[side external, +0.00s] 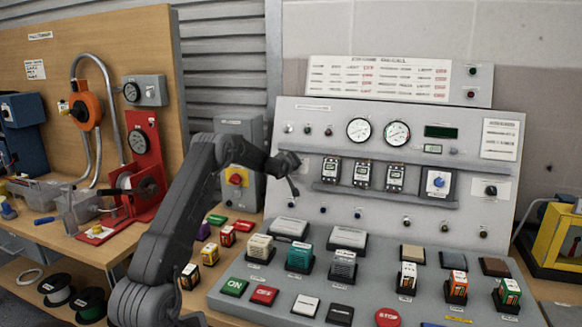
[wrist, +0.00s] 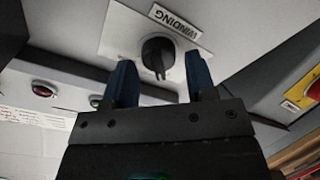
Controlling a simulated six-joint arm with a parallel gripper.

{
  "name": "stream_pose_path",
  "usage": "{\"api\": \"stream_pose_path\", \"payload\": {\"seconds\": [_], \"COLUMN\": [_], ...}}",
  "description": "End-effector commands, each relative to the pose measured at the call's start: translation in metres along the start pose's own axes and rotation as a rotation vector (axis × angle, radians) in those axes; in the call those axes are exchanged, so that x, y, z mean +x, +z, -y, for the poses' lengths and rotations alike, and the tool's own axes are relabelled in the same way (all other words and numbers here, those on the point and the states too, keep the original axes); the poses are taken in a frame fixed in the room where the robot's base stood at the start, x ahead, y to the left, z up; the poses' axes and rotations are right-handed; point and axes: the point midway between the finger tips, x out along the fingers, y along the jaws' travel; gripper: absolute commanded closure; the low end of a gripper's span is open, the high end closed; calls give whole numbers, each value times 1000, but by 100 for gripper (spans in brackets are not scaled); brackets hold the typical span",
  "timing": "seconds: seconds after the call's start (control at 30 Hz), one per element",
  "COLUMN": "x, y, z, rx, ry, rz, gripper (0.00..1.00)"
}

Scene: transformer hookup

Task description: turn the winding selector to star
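The winding selector (wrist: 158,50) is a round black knob on a white plate in the wrist view, beside a label reading WINDING (wrist: 175,21) that appears upside down. Its grip bar points down in that picture. My gripper (wrist: 160,78) is open, with one blue-black finger on each side of the knob and visible gaps to it. I cannot tell how far the fingertips are from the panel. In the side view my gripper (side external: 291,177) is at the panel's left edge and hides the selector. No star marking is readable.
The grey panel (side external: 292,108) carries meters (side external: 360,131), several small modules and another black knob (side external: 491,190) at right. A red-and-yellow emergency switch (side external: 237,177) sits left of my gripper. Buttons and blocks crowd the sloped desk below. A red lamp (wrist: 44,89) shows at left in the wrist view.

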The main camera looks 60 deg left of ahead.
Motion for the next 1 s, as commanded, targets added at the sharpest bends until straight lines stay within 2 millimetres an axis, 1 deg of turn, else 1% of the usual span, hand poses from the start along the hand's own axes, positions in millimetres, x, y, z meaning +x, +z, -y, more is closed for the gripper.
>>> {"api": "stream_pose_path", "payload": {"seconds": [0.27,0.37,0.47,0.57,0.67,1.0], "x": [0,-3,-11,-24,-41,-104], "y": [0,0,0,-1,-1,-1], "z": [0,0,-1,-1,-1,0], "rx": [1,1,1,1,1,1], "ry": [0,0,0,0,0,0], "rz": [1,1,1,0,0,0], "gripper": [44,44,44,44,44,44]}}
